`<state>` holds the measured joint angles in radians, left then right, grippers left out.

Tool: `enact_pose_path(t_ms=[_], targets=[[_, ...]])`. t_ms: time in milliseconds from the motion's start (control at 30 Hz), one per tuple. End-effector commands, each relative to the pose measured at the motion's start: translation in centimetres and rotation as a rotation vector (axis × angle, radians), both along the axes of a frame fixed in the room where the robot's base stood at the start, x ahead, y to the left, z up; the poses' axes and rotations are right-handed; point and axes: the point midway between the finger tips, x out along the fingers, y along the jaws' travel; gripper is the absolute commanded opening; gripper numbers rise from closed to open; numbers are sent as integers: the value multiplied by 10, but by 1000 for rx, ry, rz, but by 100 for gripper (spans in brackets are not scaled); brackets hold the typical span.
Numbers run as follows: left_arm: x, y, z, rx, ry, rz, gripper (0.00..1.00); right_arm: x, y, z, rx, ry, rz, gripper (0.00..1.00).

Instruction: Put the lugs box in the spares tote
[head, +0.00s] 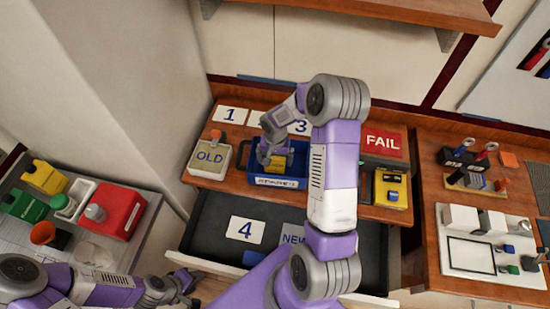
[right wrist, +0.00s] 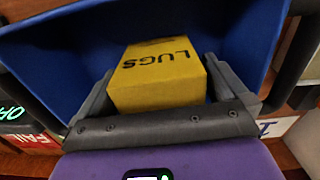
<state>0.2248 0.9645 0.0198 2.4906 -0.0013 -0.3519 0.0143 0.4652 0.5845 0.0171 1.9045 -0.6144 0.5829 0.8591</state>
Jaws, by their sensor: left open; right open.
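The yellow lugs box (right wrist: 158,75) is inside the blue spares tote (right wrist: 50,62), between the fingers of my right gripper (right wrist: 170,92). The fingers are open on either side of it. I cannot tell whether the box rests on the tote floor. In the head view the tote (head: 254,179) stands on the wooden bench with a label on its front, and my right gripper (head: 270,152) reaches down into it, partly hiding the box (head: 278,161). My left gripper (head: 188,284) is open and empty at the lower left, far from the tote.
An OLD container (head: 209,157) stands left of the tote. A red FAIL card (head: 382,142) and a yellow device (head: 391,188) lie to its right. An open dark drawer (head: 215,222) juts out below. A side table at left holds a red case (head: 118,211) and several boxes.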

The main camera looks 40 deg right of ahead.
Motion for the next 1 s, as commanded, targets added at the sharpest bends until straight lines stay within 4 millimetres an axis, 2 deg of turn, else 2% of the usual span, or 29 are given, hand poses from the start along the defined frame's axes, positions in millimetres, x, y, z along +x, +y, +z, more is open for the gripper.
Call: enact_pose_path(t_ms=[167,400,600,800,1000], targets=[[0,0,4,0,0,0,43,1,0,15,-1,-4,0,100],[0,0,4,0,0,0,43,1,0,67,-3,-6,0,100],[0,0,4,0,0,0,43,1,0,104,-1,-4,1,100],[0,0,4,0,0,0,43,0,0,121,-1,-1,0,100],[0,0,4,0,0,0,43,0,0,124,0,0,0,100]])
